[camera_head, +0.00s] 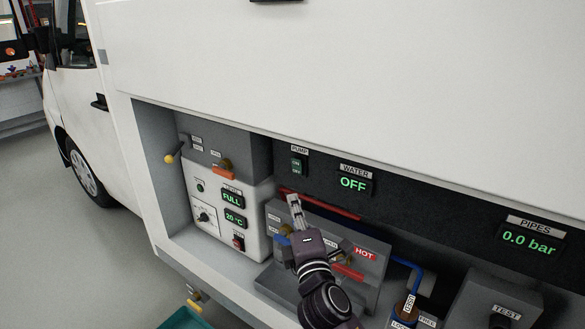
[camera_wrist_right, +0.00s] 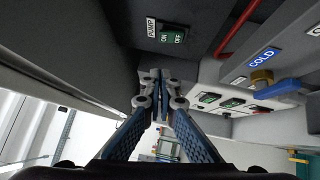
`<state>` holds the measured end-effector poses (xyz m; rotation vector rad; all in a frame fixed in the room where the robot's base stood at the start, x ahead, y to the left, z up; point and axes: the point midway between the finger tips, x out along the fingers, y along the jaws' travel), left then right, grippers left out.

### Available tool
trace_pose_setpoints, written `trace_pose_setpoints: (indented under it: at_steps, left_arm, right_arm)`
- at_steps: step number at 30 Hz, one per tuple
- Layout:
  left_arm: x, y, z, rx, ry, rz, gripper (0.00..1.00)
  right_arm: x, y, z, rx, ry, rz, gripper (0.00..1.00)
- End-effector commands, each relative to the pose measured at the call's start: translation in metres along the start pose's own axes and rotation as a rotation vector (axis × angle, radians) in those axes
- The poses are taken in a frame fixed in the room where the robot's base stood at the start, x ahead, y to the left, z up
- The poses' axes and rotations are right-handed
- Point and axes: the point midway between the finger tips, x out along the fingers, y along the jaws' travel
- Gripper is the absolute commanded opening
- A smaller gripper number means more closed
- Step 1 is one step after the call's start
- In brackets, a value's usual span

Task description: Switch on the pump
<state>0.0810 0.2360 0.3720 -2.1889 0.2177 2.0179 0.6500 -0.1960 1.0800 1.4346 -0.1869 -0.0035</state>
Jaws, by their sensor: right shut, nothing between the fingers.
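The pump switch (camera_head: 297,166) is a small dark rocker with ON and OFF marks, under a PUMP label on the dark back panel of the service bay. It also shows in the right wrist view (camera_wrist_right: 172,37), above my fingertips. Which side is pressed is too small to tell. My right gripper (camera_head: 293,199) is shut and empty, a little below the switch in the head view and apart from it. Its closed fingertips (camera_wrist_right: 159,76) point toward the panel. The water display (camera_head: 354,183) reads OFF. My left gripper is not in view.
The pipes display (camera_head: 532,240) reads 0.0 bar. A white heater box (camera_head: 211,217) stands left of my right gripper. A grey valve block with a HOT label (camera_head: 366,254), a red pipe (camera_head: 325,206) and a blue pipe (camera_head: 412,268) lie around my arm.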

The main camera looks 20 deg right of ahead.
Motion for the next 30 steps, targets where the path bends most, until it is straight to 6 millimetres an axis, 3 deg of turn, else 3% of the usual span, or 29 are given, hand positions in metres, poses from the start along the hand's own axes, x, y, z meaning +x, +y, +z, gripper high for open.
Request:
trace_pose_setpoints:
  at_steps: [8, 15, 21, 30]
  left_arm:
    - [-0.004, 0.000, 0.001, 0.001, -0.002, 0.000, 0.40]
    - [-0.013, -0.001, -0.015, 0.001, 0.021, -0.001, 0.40]
    - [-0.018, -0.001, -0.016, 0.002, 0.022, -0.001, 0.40]
    - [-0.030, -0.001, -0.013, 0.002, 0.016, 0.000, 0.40]
  right_arm:
    - [0.015, 0.001, 0.000, 0.000, 0.000, 0.000, 0.00]
    - [0.061, 0.002, 0.000, 0.000, -0.001, -0.001, 0.00]
    - [0.098, 0.001, 0.000, 0.002, -0.001, -0.001, 0.00]
    - [0.125, 0.000, 0.025, 0.001, 0.000, -0.002, 0.00]
